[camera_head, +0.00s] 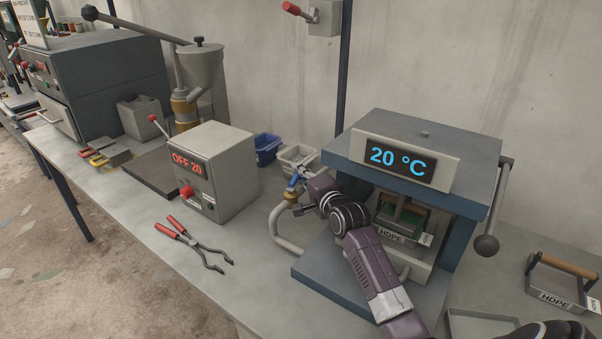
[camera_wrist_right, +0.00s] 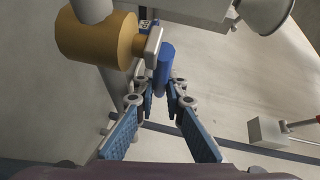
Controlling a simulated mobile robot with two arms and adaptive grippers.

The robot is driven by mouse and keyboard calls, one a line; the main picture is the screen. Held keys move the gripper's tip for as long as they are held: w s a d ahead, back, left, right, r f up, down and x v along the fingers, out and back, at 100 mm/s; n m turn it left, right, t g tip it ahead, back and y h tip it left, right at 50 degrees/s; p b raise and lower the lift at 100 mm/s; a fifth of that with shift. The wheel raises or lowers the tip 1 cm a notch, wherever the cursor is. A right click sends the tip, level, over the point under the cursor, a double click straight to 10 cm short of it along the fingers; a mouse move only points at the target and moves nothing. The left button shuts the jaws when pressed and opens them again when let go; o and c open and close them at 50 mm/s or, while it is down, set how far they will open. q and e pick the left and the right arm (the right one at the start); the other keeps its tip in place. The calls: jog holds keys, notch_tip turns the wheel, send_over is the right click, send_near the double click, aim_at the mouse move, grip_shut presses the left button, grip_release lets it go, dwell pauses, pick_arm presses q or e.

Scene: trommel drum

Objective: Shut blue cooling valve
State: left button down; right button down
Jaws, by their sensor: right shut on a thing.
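The blue cooling valve has a blue lever handle (camera_head: 294,181) on a brass body (camera_head: 289,195) at the bent grey pipe beside the press. In the right wrist view the blue handle (camera_wrist_right: 165,62) stands out from a grey plate next to the large brass body (camera_wrist_right: 98,38). My right gripper (camera_head: 302,183) is at the valve and partly hides it. In the right wrist view its fingertips (camera_wrist_right: 166,88) are closed in around the lower end of the blue handle.
The press (camera_head: 425,160) reads 20 °C and stands right of the valve, close to my right arm. A grey control box (camera_head: 222,165) is to the left. Tongs (camera_head: 195,243) lie in front of it on the bench. Blue (camera_head: 266,150) and white (camera_head: 296,157) bins stand behind the valve.

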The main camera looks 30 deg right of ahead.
jog(key=c, duration=2.3)
grip_release()
jog(key=shift+o, duration=0.2)
jog(key=s+a+r, duration=0.1)
jog(key=s, duration=1)
jog(key=shift+s+a+r, duration=0.3)
jog(key=shift+s+a, duration=0.05)
jog(key=shift+s, duration=0.05)
